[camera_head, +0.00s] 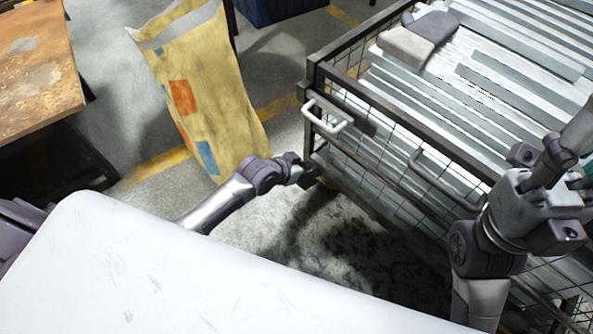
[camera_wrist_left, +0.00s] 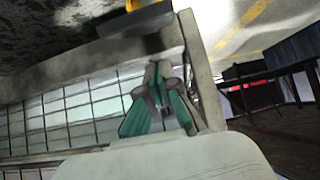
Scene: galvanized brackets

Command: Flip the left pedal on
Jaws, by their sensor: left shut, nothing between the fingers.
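The wire cage cart (camera_head: 395,105) stands at the right, with its lower left corner beside my left gripper (camera_head: 303,173). My left gripper (camera_wrist_left: 158,72) has teal fingers, shut and empty, in front of the cart's frame (camera_wrist_left: 105,60). My right gripper (camera_head: 572,178) is over the cart's near side at the right edge; its fingers are mostly hidden.
Metal brackets (camera_head: 480,80) fill the cart, with grey gloves (camera_head: 420,40) on top. A yellow sack (camera_head: 205,90) stands left of the cart, and a worn table (camera_head: 35,65) is at far left. Floor between sack and cart is clear.

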